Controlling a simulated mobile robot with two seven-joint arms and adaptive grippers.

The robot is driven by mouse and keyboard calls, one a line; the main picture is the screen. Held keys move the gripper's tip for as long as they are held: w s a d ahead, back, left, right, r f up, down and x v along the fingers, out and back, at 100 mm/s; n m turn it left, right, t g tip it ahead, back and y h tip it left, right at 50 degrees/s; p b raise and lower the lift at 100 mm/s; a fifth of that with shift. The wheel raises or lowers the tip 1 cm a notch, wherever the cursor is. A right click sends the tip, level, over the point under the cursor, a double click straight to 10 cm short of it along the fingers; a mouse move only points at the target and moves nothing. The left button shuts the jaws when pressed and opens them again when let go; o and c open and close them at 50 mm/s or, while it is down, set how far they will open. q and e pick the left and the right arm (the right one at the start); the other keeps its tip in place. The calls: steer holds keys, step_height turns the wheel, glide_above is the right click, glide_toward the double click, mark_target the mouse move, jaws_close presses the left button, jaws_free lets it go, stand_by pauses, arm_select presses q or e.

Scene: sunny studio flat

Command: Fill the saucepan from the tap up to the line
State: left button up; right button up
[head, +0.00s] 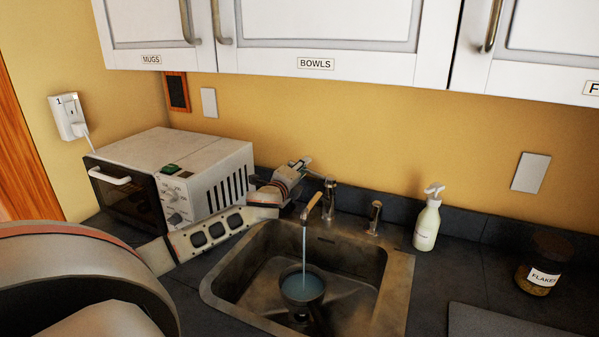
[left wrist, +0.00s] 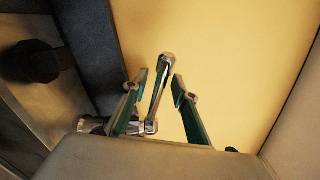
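The small dark saucepan (head: 303,296) stands in the sink under the tap, with bluish water inside. A fill line cannot be made out. The tap (head: 313,204) has a brass-coloured spout, and a stream of water runs from it into the pan. My left gripper (head: 305,166) is behind the sink, beside the tap's upright post. In the left wrist view its two green-padded fingers (left wrist: 160,95) are apart, one on each side of a shiny metal lever (left wrist: 158,88). Gaps show beside the lever; contact cannot be told. My right gripper is out of view.
The steel sink (head: 392,292) surrounds the pan. A microwave (head: 165,165) stands left, close to my left arm. A soap bottle (head: 427,222), a jar labelled FLAKES (head: 540,272) and a grey board (head: 500,325) are on the right. White cupboards (head: 330,35) hang above.

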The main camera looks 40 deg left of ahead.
arm_select(q)
steer(key=v, duration=1.2)
stand_by(6.8)
